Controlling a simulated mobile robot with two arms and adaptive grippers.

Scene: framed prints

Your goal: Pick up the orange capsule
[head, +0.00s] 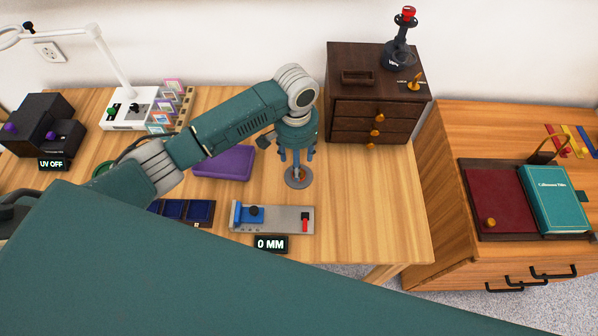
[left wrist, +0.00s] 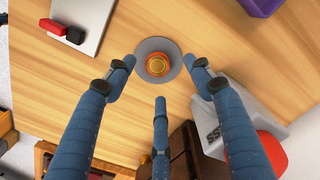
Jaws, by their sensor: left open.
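The orange capsule (left wrist: 157,65) stands on a round grey disc (left wrist: 173,50) in the left wrist view, seen nearly from above. In the head view the disc (head: 305,180) lies on the wooden table, with the capsule (head: 297,174) small and partly hidden by the fingers. My left gripper (head: 297,158) points down above the disc. In the left wrist view its three fingers (left wrist: 162,76) are spread open, with the capsule visible between and beyond the tips; nothing is held. My right gripper is not in view.
A grey measuring plate (head: 275,218) reading 0 MM lies in front of the disc. A purple case (head: 222,165) lies to its left. A dark drawer cabinet (head: 370,125) stands behind to the right. The table (head: 370,200) is clear right of the disc.

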